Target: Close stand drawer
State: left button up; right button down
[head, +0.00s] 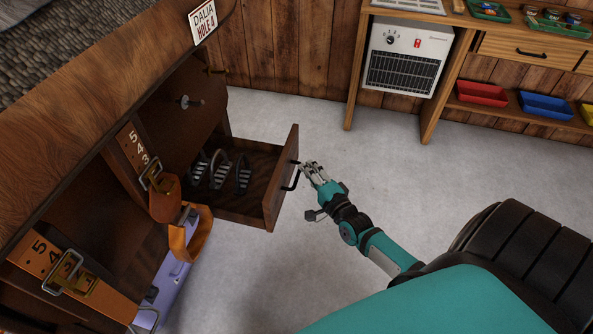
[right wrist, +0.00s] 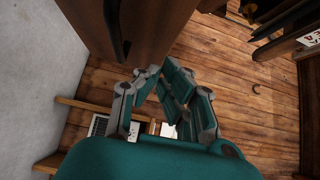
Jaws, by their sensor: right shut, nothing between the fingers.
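The stand drawer (head: 281,178) is pulled out of the dark wooden stand (head: 75,85) in the head view, with stirrup-like metal pieces (head: 220,170) inside. Its front carries a dark handle (head: 292,178). My right gripper (head: 309,168) is just to the right of the drawer front, close to the handle, shut and empty. I cannot tell whether it touches the handle. In the right wrist view, the drawer front (right wrist: 150,30) with its dark handle (right wrist: 118,30) is just beyond the shut fingers (right wrist: 165,72). My left gripper is not in view.
Leather straps with buckles (head: 70,275) hang on the stand's near side, with a lilac case (head: 172,280) below. A white heater (head: 405,58) and a wooden bench (head: 510,47) with red (head: 481,93) and blue (head: 546,106) trays stand at the back. The grey floor between is clear.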

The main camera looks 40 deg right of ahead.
aim_at(288, 158)
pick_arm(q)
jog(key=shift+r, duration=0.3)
pick_arm(e)
jog(key=shift+w+a, duration=1.15)
jog(key=shift+a, duration=0.1)
